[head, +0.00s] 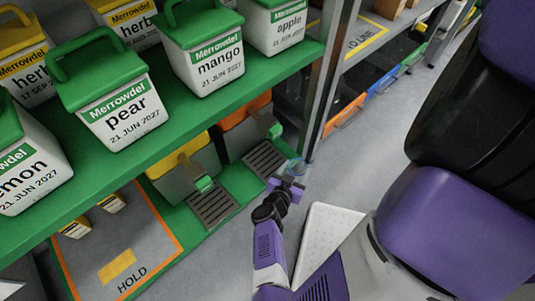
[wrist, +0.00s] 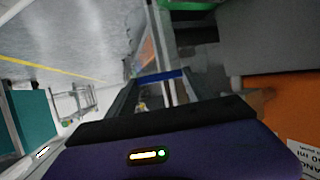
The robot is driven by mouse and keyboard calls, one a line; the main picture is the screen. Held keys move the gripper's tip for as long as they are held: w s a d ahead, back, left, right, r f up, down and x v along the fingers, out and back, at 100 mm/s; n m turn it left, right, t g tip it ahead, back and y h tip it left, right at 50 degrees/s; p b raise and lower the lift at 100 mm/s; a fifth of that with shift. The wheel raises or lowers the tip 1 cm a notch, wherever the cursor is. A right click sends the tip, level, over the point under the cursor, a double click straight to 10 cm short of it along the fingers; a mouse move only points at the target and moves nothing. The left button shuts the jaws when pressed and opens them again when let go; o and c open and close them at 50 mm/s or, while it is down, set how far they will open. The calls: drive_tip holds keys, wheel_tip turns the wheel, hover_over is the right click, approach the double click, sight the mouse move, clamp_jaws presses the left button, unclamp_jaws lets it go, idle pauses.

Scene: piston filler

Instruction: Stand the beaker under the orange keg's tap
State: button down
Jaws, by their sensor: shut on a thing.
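The orange keg (head: 246,112) stands on the lower green shelf under the upper shelf. Its tap (head: 274,131), with a green end, sticks out over a grey drip grate (head: 265,158). My gripper (head: 289,182) is at the shelf's front edge, right of that grate and lower in the picture. It is shut on the clear beaker (head: 296,165), a faint bluish outline, right of the grate rather than under the tap. In the wrist view my gripper's jaws (wrist: 160,85) reach forward, and an orange surface (wrist: 275,105) fills the right side. The beaker's outline is hard to make out there.
The yellow keg (head: 180,165) with its own grate (head: 213,203) stands left of the orange one. A grey shelf post (head: 318,105) rises just right of the beaker. The upper green shelf (head: 190,120) with labelled tubs overhangs the kegs. Grey floor (head: 345,170) lies clear to the right.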

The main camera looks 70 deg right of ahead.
drive_tip(key=w+d+b, duration=0.5)
drive_tip(key=w+d, duration=0.3)
drive_tip(key=w, duration=0.5)
wheel_tip(320, 180, down, 7)
drive_tip(key=b, duration=0.4)
drive_tip(key=shift+c, duration=2)
unclamp_jaws()
drive_tip(key=shift+f, duration=0.1)
drive_tip(key=p+v, duration=0.3)
drive_tip(key=v, duration=0.9)
drive_tip(key=shift+p, duration=0.3)
